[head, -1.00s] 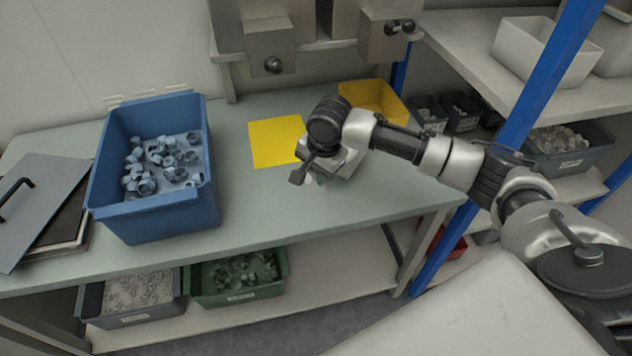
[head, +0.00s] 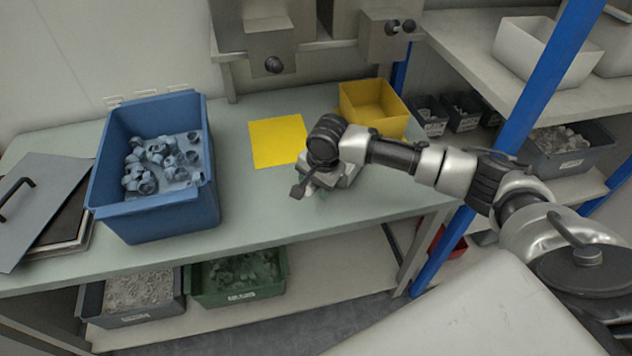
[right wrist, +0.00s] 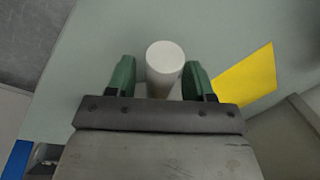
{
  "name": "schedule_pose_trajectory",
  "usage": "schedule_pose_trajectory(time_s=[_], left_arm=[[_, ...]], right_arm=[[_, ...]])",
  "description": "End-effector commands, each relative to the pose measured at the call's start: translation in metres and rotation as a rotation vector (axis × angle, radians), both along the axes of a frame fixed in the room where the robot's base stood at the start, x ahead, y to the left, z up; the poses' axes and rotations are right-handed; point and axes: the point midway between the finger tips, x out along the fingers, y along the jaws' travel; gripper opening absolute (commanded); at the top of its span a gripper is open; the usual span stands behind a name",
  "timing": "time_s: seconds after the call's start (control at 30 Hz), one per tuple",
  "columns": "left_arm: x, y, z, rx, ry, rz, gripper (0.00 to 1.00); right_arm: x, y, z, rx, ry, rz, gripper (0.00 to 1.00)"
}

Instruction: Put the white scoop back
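A plain white cylinder (right wrist: 164,66), which may be the white scoop's handle, shows in the right wrist view, pointing toward the camera. My right gripper (right wrist: 158,78) has its two green fingertips on either side of it. A narrow gap shows at the left finger; the right finger looks close to or touching the cylinder. The rest of the scoop cannot be made out. In the head view my right gripper (head: 318,190) is low over the table, and its own wrist mostly hides the fingers. My left gripper is not in view.
A blue bin (head: 160,215) with several grey caps stands left on the table (head: 260,215). A yellow mat (head: 277,141) lies behind my right gripper, with a yellow bin (head: 372,100) at the back right. A blue post (head: 530,95) stands right. The table's front middle is clear.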

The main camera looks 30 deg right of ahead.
Motion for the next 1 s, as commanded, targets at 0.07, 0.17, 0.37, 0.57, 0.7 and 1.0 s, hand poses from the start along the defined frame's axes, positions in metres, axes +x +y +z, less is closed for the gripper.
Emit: schedule_pose_trajectory(time_s=[0.07,0.17,0.37,0.57,0.7,1.0], left_arm=[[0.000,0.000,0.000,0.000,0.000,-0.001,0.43],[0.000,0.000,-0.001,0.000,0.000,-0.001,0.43],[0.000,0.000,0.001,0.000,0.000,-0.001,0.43],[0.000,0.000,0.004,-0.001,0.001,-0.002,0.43],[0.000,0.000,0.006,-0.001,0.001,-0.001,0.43],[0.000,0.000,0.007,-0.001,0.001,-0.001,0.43]], right_arm=[[0.000,0.000,0.000,0.000,0.000,0.000,0.53],[0.000,0.000,0.001,-0.001,0.000,0.000,0.53],[-0.003,-0.002,0.022,0.000,-0.002,0.001,0.53],[-0.010,-0.005,0.065,0.000,-0.005,0.001,0.53],[-0.015,-0.007,0.092,-0.001,-0.003,0.000,0.53],[-0.021,-0.009,0.120,0.001,-0.001,-0.001,0.53]])
